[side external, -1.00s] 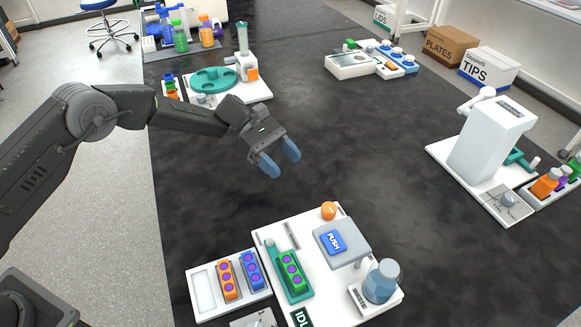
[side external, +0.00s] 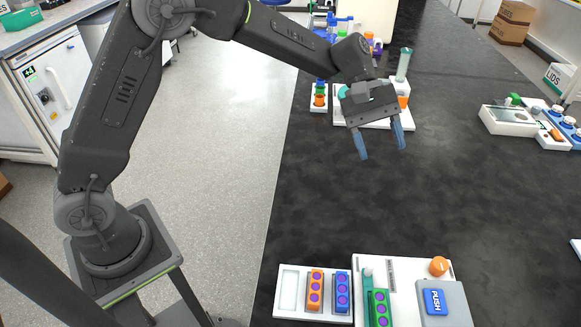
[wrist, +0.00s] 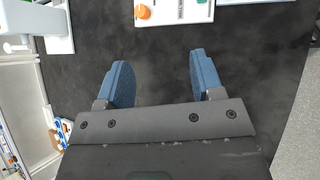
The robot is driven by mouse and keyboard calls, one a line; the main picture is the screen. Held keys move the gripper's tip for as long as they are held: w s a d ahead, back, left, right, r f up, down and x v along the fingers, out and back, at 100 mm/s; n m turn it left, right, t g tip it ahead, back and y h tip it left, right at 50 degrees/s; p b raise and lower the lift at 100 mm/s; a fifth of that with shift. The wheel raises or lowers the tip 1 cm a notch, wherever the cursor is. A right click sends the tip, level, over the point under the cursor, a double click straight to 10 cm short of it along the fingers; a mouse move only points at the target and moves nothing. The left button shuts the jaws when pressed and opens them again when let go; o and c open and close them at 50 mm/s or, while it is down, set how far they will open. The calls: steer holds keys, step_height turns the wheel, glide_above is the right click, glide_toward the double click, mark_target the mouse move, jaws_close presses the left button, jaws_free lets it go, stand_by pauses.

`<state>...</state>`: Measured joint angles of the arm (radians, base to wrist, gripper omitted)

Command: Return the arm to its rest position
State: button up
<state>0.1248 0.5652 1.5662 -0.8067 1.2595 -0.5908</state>
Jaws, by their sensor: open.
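My gripper (side external: 381,150) is open, with its two blue fingers apart and nothing between them. In the side external view it hangs in the air above the black bench, between the push-button station (side external: 410,270) at the front and the white base with the teal part (side external: 372,118) behind. The wrist view shows both fingers of my gripper (wrist: 160,60) spread over bare dark bench top. It touches nothing that I can see.
A white rack (side external: 290,292) with orange and blue strips stands beside a green strip (side external: 379,308). The station has an orange knob (side external: 438,266) and blue PUSH button (side external: 434,301). A white device (side external: 508,120) stands right. The bench middle is clear.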

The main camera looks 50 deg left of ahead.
steer(key=s+a+r+m+t+y, duration=0.2)
steer(key=s+a, duration=0.3)
steer(key=s, duration=0.3)
steer(key=s+a+r+m+t+y, duration=0.1)
steer(key=s+a+m+t+y, duration=0.2)
steer(key=s+a, duration=0.3)
steer(key=s+a+r+m+t+y, duration=0.2)
steer(key=s+a+m+y, duration=0.1)
steer(key=s, duration=0.9)
steer(key=shift+a+r+m+t+y, duration=0.35)
steer(key=shift+a+m, duration=0.35)
steer(key=shift+a, duration=0.45)
steer(key=shift+w, duration=0.15)
